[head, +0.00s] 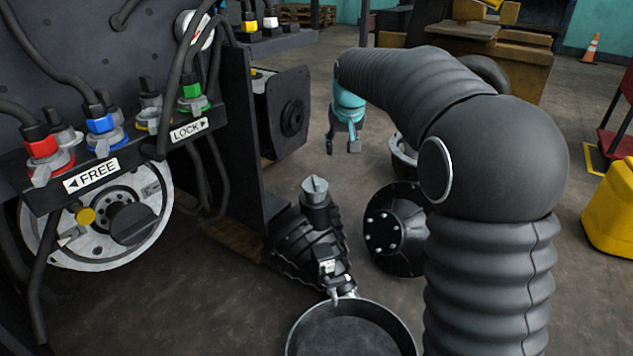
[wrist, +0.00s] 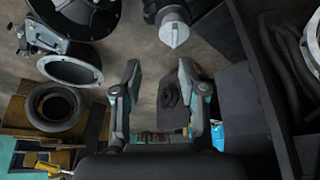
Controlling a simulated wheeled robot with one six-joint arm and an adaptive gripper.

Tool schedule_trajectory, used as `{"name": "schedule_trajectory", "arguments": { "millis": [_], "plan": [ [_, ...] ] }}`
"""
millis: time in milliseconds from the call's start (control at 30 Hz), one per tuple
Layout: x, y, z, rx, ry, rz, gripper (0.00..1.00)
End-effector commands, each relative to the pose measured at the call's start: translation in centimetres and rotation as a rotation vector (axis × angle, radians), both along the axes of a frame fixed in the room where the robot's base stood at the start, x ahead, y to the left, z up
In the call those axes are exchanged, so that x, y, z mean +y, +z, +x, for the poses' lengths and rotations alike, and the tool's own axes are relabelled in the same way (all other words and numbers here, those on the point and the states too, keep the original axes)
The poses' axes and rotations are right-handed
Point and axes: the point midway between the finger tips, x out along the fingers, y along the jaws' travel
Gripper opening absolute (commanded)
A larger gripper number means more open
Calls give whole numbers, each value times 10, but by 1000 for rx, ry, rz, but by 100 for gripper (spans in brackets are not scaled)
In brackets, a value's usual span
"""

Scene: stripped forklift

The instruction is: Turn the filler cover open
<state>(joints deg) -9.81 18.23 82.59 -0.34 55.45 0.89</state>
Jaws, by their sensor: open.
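A grey round cap with a raised ridge (head: 315,188) sits on a black upright neck in the middle of the head view; I take it for the filler cover. It also shows at the top of the wrist view (wrist: 174,30), just beyond my fingertips. My gripper (head: 343,147) hangs behind and a little right of the cap in the head view, partly hidden by my arm. In the wrist view my gripper (wrist: 159,72) is open, with nothing between its fingers. It is apart from the cap.
A black ribbed hose piece stands below the cap, by a round dark pan (head: 350,330). A black flanged disc (head: 395,230) is to the right. A panel with coloured couplings (head: 100,125) and FREE/LOCK labels is at left. A tire (wrist: 55,107) shows in the wrist view.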

Motion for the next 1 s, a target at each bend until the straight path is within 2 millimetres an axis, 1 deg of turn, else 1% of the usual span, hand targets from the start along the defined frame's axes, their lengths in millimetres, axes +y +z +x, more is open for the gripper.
{"name": "schedule_trajectory", "arguments": {
  "millis": [33, 100, 200, 300, 433, 567, 667, 1000],
  "plan": [
    [9, -17, 18, 8, 9, -2, 42],
    [19, -32, 38, 12, 17, -2, 42],
    [32, -51, 60, 17, 28, -3, 42],
    [41, -65, 76, 20, 36, -4, 42],
    [48, -76, 87, 21, 40, -4, 42],
    [50, -84, 91, 22, 42, -5, 42],
    [51, -95, 95, 23, 42, -5, 42],
    [56, -152, 118, 23, 42, -5, 42]
  ]
}}
